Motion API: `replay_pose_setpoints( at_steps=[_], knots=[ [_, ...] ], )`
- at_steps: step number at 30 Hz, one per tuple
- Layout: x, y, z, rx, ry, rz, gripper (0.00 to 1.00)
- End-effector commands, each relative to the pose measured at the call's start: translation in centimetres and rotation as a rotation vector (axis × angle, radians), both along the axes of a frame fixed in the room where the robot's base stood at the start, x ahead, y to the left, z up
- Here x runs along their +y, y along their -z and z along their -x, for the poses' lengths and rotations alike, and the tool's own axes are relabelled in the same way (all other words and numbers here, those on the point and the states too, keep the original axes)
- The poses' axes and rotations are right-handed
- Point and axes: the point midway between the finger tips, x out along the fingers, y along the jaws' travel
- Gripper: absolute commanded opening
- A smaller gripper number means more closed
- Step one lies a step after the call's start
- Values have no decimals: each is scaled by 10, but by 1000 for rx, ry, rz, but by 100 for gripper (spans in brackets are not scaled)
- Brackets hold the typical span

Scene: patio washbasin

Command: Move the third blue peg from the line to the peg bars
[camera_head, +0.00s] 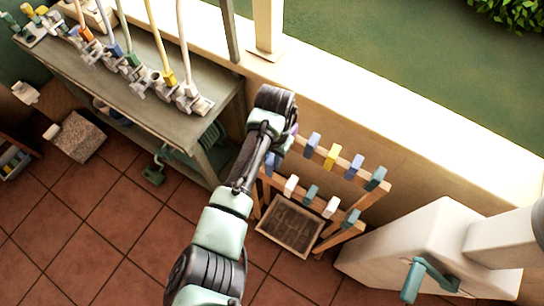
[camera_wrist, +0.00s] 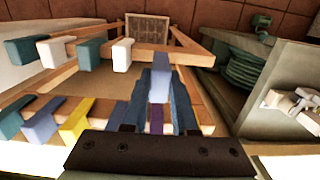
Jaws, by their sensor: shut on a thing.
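My gripper (camera_wrist: 160,118) is shut on a blue peg (camera_wrist: 160,85), pointing down over the left part of the peg rack in the head view. The held peg appears at the end of the front peg bar (camera_wrist: 180,57) beside a white peg (camera_wrist: 122,53); whether it touches the bar is unclear. The front bar also carries teal and white pegs. The rear bar (camera_head: 343,163) holds blue, yellow (camera_head: 332,157) and teal (camera_head: 376,178) pegs. A purple peg (camera_wrist: 156,120) shows between my fingers behind the held peg. My wrist hides part of the rack in the head view.
A brown tray (camera_head: 290,226) lies under the rack. A white pedestal (camera_head: 410,245) stands close right.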

Motion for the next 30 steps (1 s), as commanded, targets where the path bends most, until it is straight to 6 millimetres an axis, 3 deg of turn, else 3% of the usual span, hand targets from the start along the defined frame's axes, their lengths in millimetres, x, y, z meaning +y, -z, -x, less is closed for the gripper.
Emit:
replay_pose_setpoints(
  at_steps=[1,21,30],
  knots=[
    [0,9,0,-1,0,0,0],
    [0,65,0,1,0,0,0],
    [0,72,0,1,0,1,0]
  ],
)
